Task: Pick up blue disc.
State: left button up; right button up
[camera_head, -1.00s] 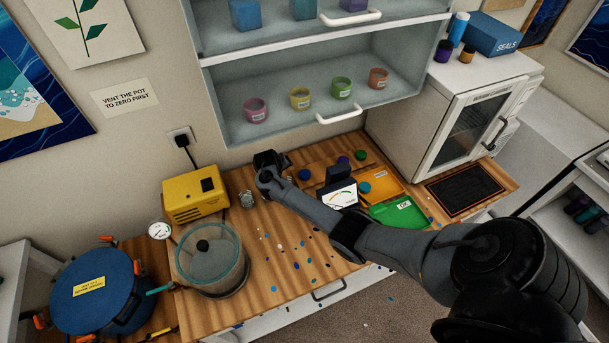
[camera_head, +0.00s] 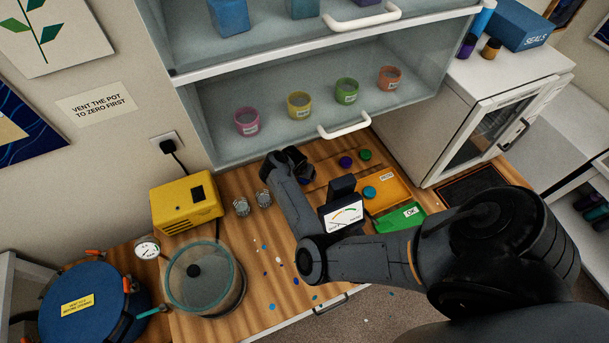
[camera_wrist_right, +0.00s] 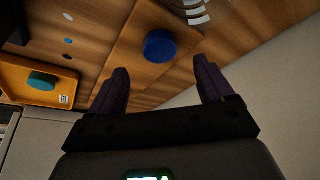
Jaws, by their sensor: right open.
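The blue disc (camera_wrist_right: 160,46) lies on a wooden board in the right wrist view, just beyond and between my right fingertips. In the head view my right gripper mostly or wholly hides it. My right gripper (camera_wrist_right: 160,66) is open and empty, its two dark fingers spread wider than the disc and apart from it. In the head view the right gripper (camera_head: 288,160) is over the back of the wooden bench, below the shelf. My left gripper is not in view.
A purple disc (camera_head: 345,162) and a green disc (camera_head: 365,154) lie right of the gripper. A teal disc (camera_head: 369,192) sits in an orange tray (camera_head: 392,185) beside a green OK tray (camera_head: 410,220). Wire coils (camera_head: 241,207), a yellow box (camera_head: 185,207) and a lidded pot (camera_head: 200,278) stand left.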

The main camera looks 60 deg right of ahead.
jog(key=shift+x, duration=2.75)
jog(key=c, duration=1.1)
